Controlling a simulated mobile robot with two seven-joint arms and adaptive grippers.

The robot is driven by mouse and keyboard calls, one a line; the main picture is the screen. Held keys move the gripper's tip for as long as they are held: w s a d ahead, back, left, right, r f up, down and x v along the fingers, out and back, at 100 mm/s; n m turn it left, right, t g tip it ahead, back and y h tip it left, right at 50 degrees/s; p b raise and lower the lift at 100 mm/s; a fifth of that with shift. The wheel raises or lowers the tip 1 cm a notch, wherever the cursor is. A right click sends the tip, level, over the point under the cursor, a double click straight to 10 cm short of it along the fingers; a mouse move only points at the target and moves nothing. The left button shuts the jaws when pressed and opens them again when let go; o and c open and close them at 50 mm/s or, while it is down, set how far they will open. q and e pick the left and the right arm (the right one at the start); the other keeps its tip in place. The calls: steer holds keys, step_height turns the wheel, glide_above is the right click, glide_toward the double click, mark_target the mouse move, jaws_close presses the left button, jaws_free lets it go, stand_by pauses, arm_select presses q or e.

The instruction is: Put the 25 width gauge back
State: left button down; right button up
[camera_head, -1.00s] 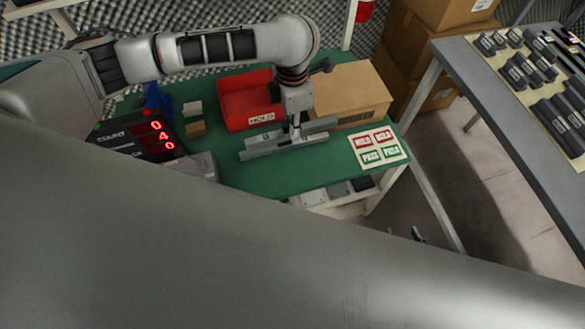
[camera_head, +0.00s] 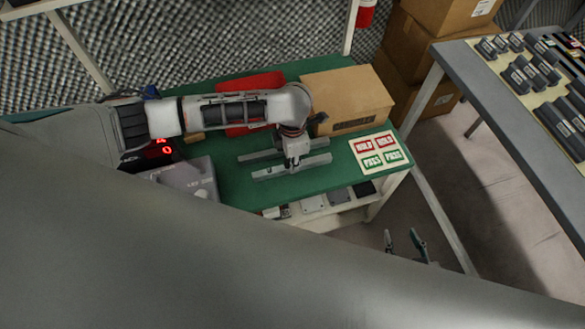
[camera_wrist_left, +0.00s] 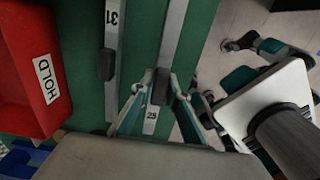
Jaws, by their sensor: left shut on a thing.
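The 25 width gauge (camera_head: 268,173) is a grey bar at the near side of the green bench. In the left wrist view its "25" label shows on the bar (camera_wrist_left: 152,113). My left gripper (camera_head: 292,163) is shut on the dark block at its middle, and the fingers (camera_wrist_left: 161,84) show on both sides of that block. I cannot tell whether the gauge touches the bench. A second grey gauge (camera_head: 250,156), marked 31 (camera_wrist_left: 112,30), lies roughly parallel behind it. My right gripper (camera_head: 403,238) is open and empty, low beyond the bench's front edge.
A red HOLD bin (camera_head: 262,82) and a cardboard box (camera_head: 345,97) stand behind the gauges. A HOLD/PASS card (camera_head: 380,152) lies to the right. A counter (camera_head: 160,150) and a grey device (camera_head: 190,178) are at left. A grey table (camera_head: 490,95) holds several dark blocks.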

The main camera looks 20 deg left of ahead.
arm_select(q)
steer(key=shift+f+b, duration=0.35)
steer(key=shift+f, duration=1.55)
steer(key=shift+f, duration=0.2)
steer(key=c, duration=2)
jaws_free()
steer(key=shift+o, duration=0.2)
steer(key=shift+r, duration=0.1)
